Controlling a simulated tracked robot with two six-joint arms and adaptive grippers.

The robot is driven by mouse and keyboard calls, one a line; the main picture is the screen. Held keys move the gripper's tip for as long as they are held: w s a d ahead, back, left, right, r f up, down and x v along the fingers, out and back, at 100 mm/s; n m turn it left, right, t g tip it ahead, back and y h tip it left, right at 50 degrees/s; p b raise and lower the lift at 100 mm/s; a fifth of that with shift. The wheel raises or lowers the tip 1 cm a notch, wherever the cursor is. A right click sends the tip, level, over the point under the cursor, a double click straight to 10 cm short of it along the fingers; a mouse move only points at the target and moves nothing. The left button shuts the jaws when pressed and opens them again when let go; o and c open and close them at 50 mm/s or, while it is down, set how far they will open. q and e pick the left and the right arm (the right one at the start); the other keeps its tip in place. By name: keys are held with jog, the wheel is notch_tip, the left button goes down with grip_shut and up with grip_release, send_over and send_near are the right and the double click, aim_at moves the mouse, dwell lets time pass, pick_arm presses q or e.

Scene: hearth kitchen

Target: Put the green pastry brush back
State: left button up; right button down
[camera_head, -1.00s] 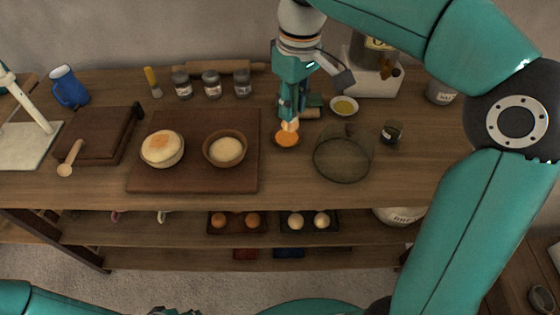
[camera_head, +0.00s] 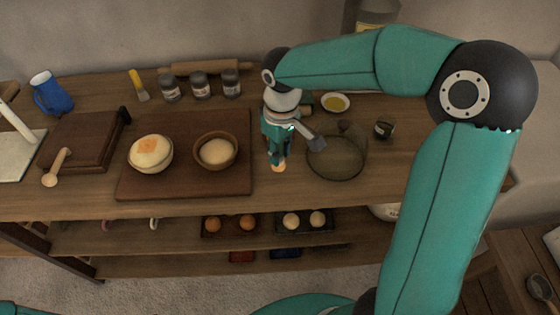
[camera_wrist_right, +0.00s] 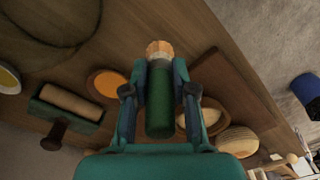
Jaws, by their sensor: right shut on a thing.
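My right gripper (camera_head: 278,158) is shut on the green pastry brush (camera_wrist_right: 160,100), gripping its green handle. The brush's pale tan end (camera_wrist_right: 158,49) points away from the wrist. In the head view the gripper hangs right of the dark board, and only the brush's pale lower end (camera_head: 278,168) shows clearly. Whether it touches the table I cannot tell. An orange dish (camera_wrist_right: 107,84) lies beside the brush in the wrist view; my gripper hides it in the head view. My left gripper is not in view.
A dark board (camera_head: 185,190) holds two bowls, the left one (camera_head: 150,155) with an orange patch on its dough. A glass bowl (camera_head: 337,165) stands right of the gripper. A yellow-handled brush (camera_head: 138,84), jars (camera_head: 199,86) and a rolling pin (camera_head: 200,68) are behind.

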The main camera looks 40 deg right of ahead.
jog(key=shift+f, duration=2.1)
jog(key=shift+f, duration=0.1)
jog(key=c, duration=0.9)
grip_release()
jog(key=shift+c, duration=0.2)
jog(key=r, duration=1.2)
jog(key=shift+s+r, duration=0.15)
jog(key=shift+s, duration=0.15)
jog(key=shift+d, duration=0.1)
